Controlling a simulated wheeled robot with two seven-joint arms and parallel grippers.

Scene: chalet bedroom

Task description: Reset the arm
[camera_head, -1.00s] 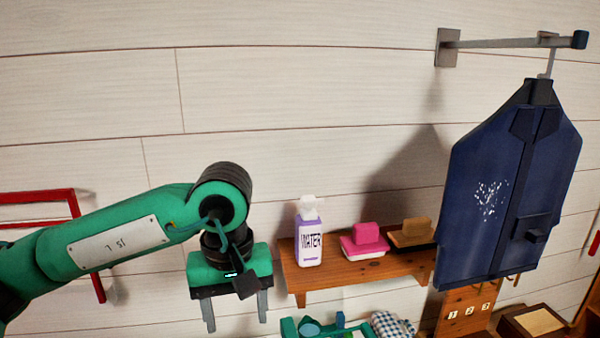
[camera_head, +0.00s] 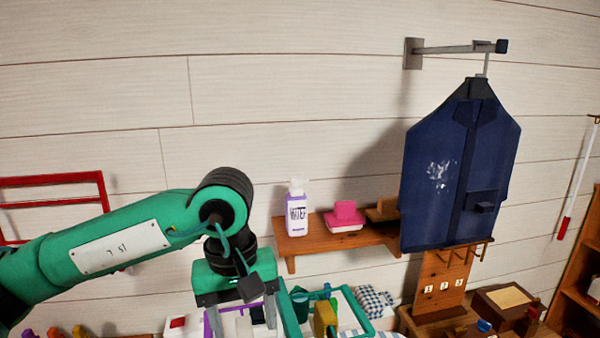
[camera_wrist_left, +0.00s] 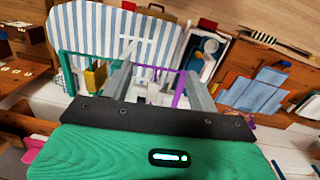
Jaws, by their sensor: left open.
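My left arm comes in from the left in the head view, green with black joints. Its left gripper (camera_head: 243,318) points down in front of the wall, left of the wooden shelf. In the left wrist view, the left gripper (camera_wrist_left: 158,85) has its two grey fingers spread apart with nothing held between them. My right gripper is in neither view.
A blue jacket (camera_head: 458,170) hangs from a wall bar. Below are a green-rimmed tray (camera_head: 362,312) and a numbered wooden board (camera_head: 443,287). A red rack (camera_head: 103,190) is at left.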

